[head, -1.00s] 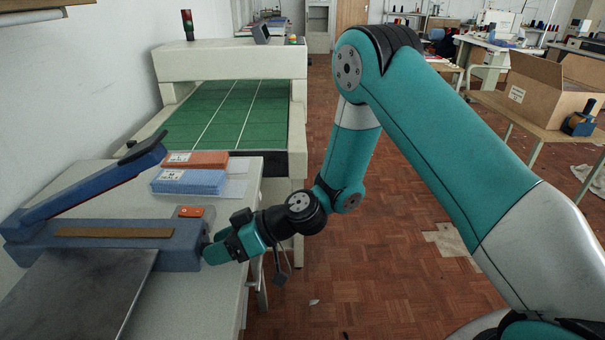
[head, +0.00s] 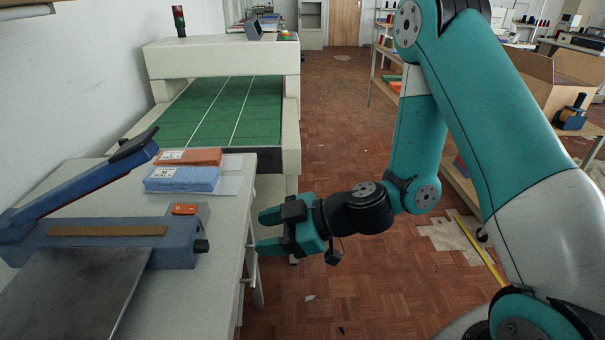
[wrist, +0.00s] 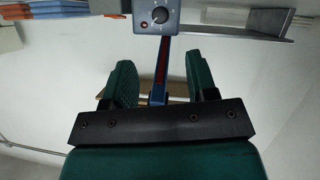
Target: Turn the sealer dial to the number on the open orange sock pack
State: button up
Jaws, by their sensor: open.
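The blue sealer (head: 125,238) stands on the bench with its long arm raised. Its dark dial (head: 201,246) is on the right end face; in the wrist view the round dial (wrist: 160,15) shows face-on at the top, but its numbers are too small to read. The orange sock pack (head: 203,157) lies behind the sealer, and a blue pack (head: 183,179) lies in front of it. Both carry white labels; their print is too small to read surely. My gripper (head: 264,231) is open and empty, just right of the bench edge, apart from the dial and facing it.
An orange switch (head: 185,209) sits on top of the sealer's right end. A green conveyor (head: 210,112) stands beyond the bench. The floor (head: 350,290) right of the bench is open. Cartons (head: 545,90) stand on a table at the right.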

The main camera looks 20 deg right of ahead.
jog(key=r+p+v, duration=0.1)
jog(key=p+v, duration=0.5)
jog(key=p, duration=0.3)
jog(key=s+a+r+m+g+h+p, duration=0.1)
jog(key=s+a+r+g+h, duration=0.1)
jog(key=s+r, duration=0.3)
jog(key=s+a+r+m+g+h+p, duration=0.1)
jog(key=s+r+g, duration=0.4)
jog(key=r, duration=0.7)
jog(key=shift+a+m+g+h+p, duration=0.35)
jog(key=shift+a+m+h, duration=0.25)
jog(key=shift+h, duration=0.6)
jog(key=shift+s+a+r, duration=0.1)
jog(key=shift+s, duration=0.05)
jog(key=s+d+r+m+t+h, duration=0.1)
jog(key=s+d+r+m+h, duration=0.1)
jog(key=s+d+r+m, duration=0.1)
notch_tip(320, 180, up, 2)
jog(key=shift+s+r+m+h, duration=0.25)
jog(key=shift+s+m, duration=0.35)
jog(key=shift+m, duration=0.3)
